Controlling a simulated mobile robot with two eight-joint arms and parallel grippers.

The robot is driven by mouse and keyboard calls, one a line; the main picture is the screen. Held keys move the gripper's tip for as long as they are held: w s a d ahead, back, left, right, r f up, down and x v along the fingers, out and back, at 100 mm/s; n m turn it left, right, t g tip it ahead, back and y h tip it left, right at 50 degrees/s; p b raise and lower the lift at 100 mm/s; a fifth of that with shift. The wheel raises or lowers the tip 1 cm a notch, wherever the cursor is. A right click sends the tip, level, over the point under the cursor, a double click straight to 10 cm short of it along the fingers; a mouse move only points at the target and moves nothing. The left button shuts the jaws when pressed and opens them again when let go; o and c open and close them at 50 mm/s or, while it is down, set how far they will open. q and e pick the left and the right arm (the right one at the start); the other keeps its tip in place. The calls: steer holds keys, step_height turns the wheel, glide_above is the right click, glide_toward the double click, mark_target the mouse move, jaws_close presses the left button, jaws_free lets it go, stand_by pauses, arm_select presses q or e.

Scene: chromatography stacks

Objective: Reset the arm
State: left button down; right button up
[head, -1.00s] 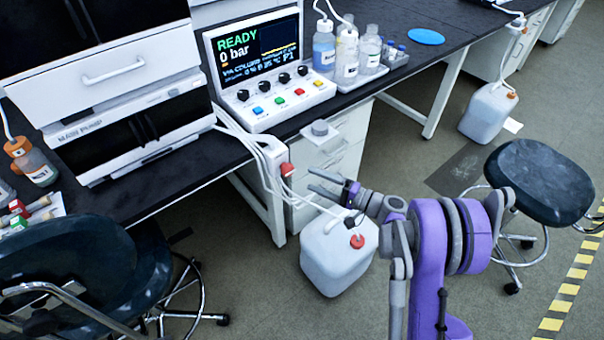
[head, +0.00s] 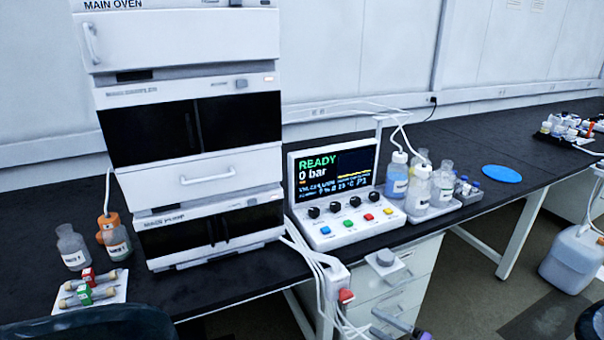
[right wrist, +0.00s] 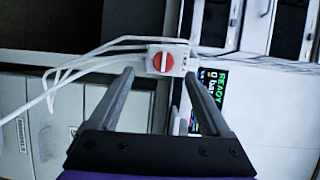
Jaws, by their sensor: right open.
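My right gripper (head: 382,324) shows only partly at the bottom edge of the head view, with the rest of its arm cut off. It is in front of the white drawer unit under the bench. In the right wrist view its two grey fingers (right wrist: 158,77) are spread apart with nothing between them. Beyond the fingertips is a white box with a red knob (right wrist: 163,62); the same box (head: 335,277) hangs at the bench edge in the head view. My left gripper is not in view.
The black bench (head: 215,283) carries a white instrument stack (head: 190,100), a control panel reading READY, 0 bar (head: 350,225), a bottle tray (head: 430,213) and a blue disc (head: 502,173). White cables (head: 312,258) hang over the front edge.

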steer(key=s+a+n+g+h, duration=0.4)
steer(key=s+a+g, duration=0.2)
steer(key=s+a, duration=0.45)
steer(key=s+d+n+g+h, duration=0.1)
steer(key=s+d+n+h, duration=0.2)
steer(key=s, duration=0.6)
steer(key=s+d+n+g+h, duration=0.1)
steer(key=s+n+h, duration=0.1)
steer(key=s+h, duration=0.5)
arm_select(q)
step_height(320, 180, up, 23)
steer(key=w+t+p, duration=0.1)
steer(key=p, duration=1.9)
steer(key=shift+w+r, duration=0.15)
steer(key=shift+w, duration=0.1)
arm_select(e)
step_height(320, 180, up, 23)
steer(key=t+y, duration=0.1)
steer(key=y, duration=0.1)
steer(key=shift+s+d, duration=0.15)
steer(key=shift+s, duration=0.15)
